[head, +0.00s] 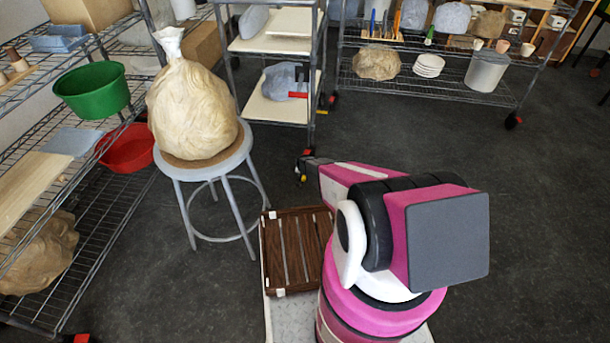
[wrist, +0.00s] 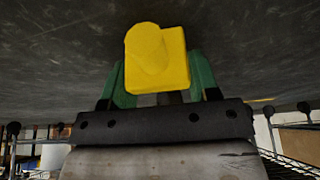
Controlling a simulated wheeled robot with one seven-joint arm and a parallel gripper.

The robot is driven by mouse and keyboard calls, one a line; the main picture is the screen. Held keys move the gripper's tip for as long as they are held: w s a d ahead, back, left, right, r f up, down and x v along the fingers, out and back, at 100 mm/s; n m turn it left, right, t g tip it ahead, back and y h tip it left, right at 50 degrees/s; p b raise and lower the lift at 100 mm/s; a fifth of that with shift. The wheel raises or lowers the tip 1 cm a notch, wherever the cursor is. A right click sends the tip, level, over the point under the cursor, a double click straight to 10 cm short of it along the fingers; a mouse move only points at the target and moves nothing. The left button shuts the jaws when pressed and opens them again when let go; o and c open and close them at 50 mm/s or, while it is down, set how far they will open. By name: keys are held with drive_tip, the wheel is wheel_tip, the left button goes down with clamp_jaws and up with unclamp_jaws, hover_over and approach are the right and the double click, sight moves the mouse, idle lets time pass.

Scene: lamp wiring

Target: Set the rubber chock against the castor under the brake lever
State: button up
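The yellow rubber chock (wrist: 155,58), a block with a rounded front, sits between the green fingers of my gripper (wrist: 160,78) in the wrist view. The fingers look shut on its sides, with dark floor beyond. In the head view my arm reaches toward the near castor of the middle wire cart (head: 305,163). Small red and yellow parts show there. I cannot tell which is the brake lever and which the chock, or whether anything touches the wheel. My arm partly hides my gripper in this view.
A grey stool (head: 205,172) with a tan sack (head: 190,105) stands left of the cart. A brown slatted crate (head: 295,250) lies beside my arm. Wire shelves with green (head: 92,90) and red (head: 127,148) tubs line the left. Floor on the right is open.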

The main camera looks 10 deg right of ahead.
drive_tip(key=shift+o, duration=1.4)
drive_tip(key=shift+r, duration=0.1)
drive_tip(key=shift+s+r, duration=0.25)
drive_tip(key=shift+r, duration=0.35)
drive_tip(key=s+r, duration=0.5)
drive_tip(key=r, duration=0.5)
drive_tip(key=s+r+n+g, duration=0.1)
drive_tip(key=s+r, duration=0.4)
drive_tip(key=r, duration=0.4)
drive_tip(key=s+r, duration=0.5)
drive_tip(key=r, duration=0.5)
drive_tip(key=s+r+n+g+y, duration=0.1)
drive_tip(key=s+r+n+g, duration=0.1)
drive_tip(key=s+r, duration=1.9)
wheel_tip(320, 180, up, 2)
drive_tip(key=shift+s+r+n+g, duration=0.1)
drive_tip(key=shift+s+n+g, duration=0.25)
drive_tip(key=shift+g, duration=0.25)
